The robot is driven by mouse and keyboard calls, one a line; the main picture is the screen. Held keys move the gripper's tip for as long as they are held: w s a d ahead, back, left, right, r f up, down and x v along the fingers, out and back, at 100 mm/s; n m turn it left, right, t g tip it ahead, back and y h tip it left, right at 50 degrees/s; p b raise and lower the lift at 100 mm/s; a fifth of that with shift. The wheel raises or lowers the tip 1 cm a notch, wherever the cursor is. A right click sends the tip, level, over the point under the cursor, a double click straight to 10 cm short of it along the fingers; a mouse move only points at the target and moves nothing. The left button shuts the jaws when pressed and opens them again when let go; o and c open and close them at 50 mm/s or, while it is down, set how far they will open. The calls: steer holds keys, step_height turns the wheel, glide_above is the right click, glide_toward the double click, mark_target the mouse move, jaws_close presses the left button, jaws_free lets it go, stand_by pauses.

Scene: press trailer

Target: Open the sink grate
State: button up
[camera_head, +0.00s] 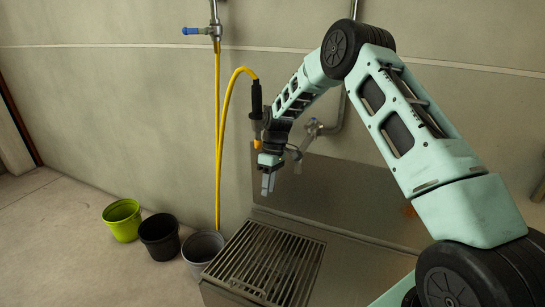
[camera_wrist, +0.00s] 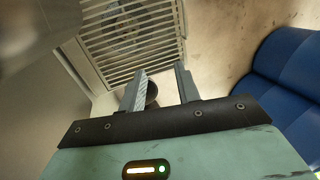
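The sink grate (camera_head: 265,262) is a slatted metal panel. It lies flat, looking closed, in the top of the steel sink unit (camera_head: 345,275) at the bottom centre of the head view. In the wrist view the grate (camera_wrist: 130,45) fills the upper middle, beyond my fingertips, with a dim round shape behind its slats. My gripper (camera_head: 268,184) hangs above and behind the grate, near the wall, fingers pointing down. In the wrist view the fingers of my gripper (camera_wrist: 158,75) are apart with nothing gripped. A small dark round thing (camera_wrist: 152,92) shows between them; I cannot tell what it is.
A yellow hose (camera_head: 218,130) with a black spray handle (camera_head: 256,100) hangs close beside my gripper. A wall tap (camera_head: 312,130) is just right of it. Green (camera_head: 122,222), black (camera_head: 160,238) and grey (camera_head: 202,247) buckets stand left of the sink. A blue object (camera_wrist: 285,75) is at right.

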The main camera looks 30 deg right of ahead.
steer(key=p+v, duration=0.1)
steer(key=v, duration=0.9)
steer(key=shift+r, duration=0.15)
steer(key=shift+d, duration=0.1)
